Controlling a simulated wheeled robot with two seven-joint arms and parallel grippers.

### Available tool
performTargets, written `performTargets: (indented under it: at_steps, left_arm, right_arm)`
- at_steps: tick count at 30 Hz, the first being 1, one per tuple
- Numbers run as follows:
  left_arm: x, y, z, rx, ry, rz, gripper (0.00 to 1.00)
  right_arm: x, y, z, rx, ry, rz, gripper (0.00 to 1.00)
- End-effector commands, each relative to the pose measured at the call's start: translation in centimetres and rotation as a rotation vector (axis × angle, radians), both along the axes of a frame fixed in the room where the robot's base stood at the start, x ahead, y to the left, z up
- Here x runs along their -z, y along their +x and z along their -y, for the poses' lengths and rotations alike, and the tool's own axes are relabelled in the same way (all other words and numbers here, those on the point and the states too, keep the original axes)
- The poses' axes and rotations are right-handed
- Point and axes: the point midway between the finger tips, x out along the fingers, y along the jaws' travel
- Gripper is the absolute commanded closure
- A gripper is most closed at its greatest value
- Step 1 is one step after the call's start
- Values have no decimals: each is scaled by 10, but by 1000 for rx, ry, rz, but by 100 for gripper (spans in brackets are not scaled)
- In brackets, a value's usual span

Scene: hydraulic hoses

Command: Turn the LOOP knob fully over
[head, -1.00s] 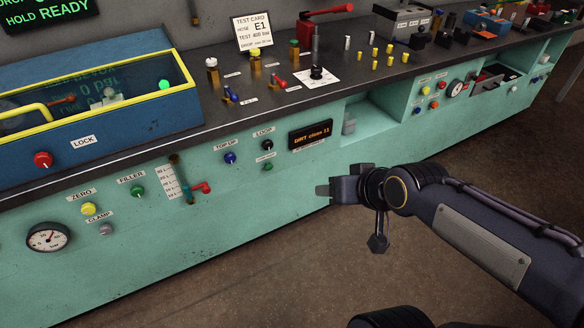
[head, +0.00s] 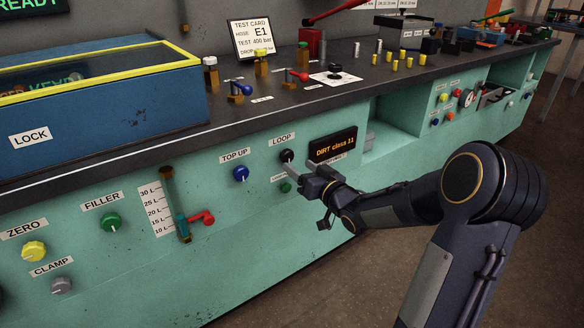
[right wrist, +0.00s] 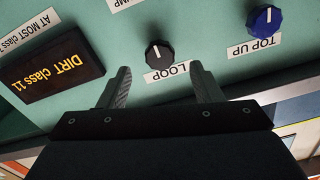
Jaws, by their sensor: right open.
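The LOOP knob (head: 287,156) is a small black round knob on the green front panel, under its LOOP label (head: 282,139). In the right wrist view, which is upside down, the black knob (right wrist: 159,54) has a white pointer line and sits beyond the fingers, roughly between their lines. My right gripper (head: 293,171) is open just in front of the panel, close to the knob. Its two fingers (right wrist: 161,85) are apart with nothing between them; the LOOP label shows in the gap. I cannot tell that either finger touches the knob. My left gripper is not in view.
The blue TOP UP knob (head: 241,174) is left of the LOOP knob. A green knob (head: 286,187) sits just below, near my right gripper. The DIRT class 11 display (head: 332,145) is to the right. A red-handled valve (head: 203,218) sticks out further left.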

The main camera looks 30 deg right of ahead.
Motion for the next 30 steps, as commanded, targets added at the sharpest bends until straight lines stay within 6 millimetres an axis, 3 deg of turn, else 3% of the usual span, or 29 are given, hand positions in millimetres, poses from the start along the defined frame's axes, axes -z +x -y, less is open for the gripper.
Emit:
performTargets:
  at_steps: [3,9,19,30]
  left_arm:
    - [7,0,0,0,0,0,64]
    - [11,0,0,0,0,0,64]
    - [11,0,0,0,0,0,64]
    - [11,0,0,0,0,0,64]
  right_arm:
    - [2,21,-3,-2,1,0,41]
    - [1,42,-3,1,1,0,41]
    - [0,47,-4,2,1,-2,41]
    - [0,47,-4,2,1,-2,86]
